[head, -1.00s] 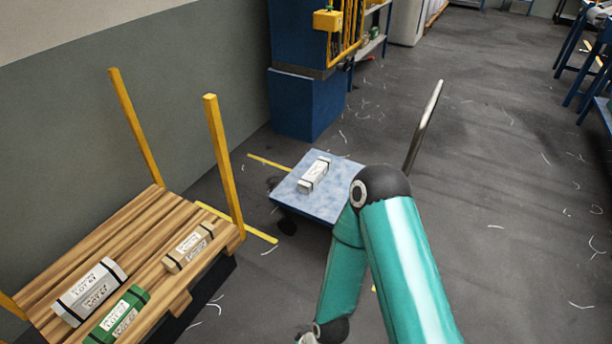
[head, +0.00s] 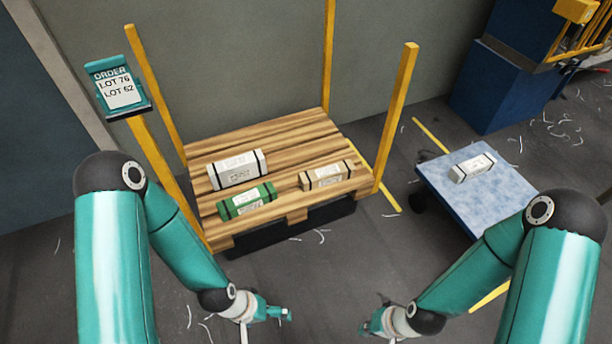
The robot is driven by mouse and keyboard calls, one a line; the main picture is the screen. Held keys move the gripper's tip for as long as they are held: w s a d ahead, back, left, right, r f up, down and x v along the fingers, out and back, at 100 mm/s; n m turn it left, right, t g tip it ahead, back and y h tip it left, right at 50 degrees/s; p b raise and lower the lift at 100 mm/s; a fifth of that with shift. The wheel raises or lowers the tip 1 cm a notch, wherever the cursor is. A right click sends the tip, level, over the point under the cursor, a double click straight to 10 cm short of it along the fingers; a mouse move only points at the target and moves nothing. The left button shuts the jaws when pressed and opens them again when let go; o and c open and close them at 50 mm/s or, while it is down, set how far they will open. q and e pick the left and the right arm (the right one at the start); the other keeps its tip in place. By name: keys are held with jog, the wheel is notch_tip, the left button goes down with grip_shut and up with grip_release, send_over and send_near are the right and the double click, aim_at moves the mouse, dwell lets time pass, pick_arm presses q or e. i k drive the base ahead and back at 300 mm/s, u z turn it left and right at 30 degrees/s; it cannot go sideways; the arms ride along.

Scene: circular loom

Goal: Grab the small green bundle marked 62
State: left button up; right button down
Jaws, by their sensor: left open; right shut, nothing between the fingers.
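The small green bundle (head: 246,201) with a white label and dark straps lies at the front of the wooden pallet (head: 290,137). Its lot number is too small to read surely. My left gripper (head: 284,313) is open and empty, low in front of the pallet and apart from the bundle. My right gripper (head: 365,327) is shut and empty, farther right, over the floor.
A white bundle (head: 237,170) lies behind the green one, and a tan bundle (head: 327,176) to its right. Yellow posts (head: 398,110) stand at the pallet's corners. An order sign (head: 119,90) stands left. A blue cart (head: 446,189) carries another white bundle (head: 472,167).

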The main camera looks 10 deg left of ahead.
aim_at(228, 208)
jog(key=z, duration=0.05)
jog(key=k, duration=0.55)
jog(key=u, duration=0.3)
jog(key=i, duration=0.6)
jog(key=u, duration=0.9)
jog(key=i, duration=1)
jog(key=u, duration=0.3)
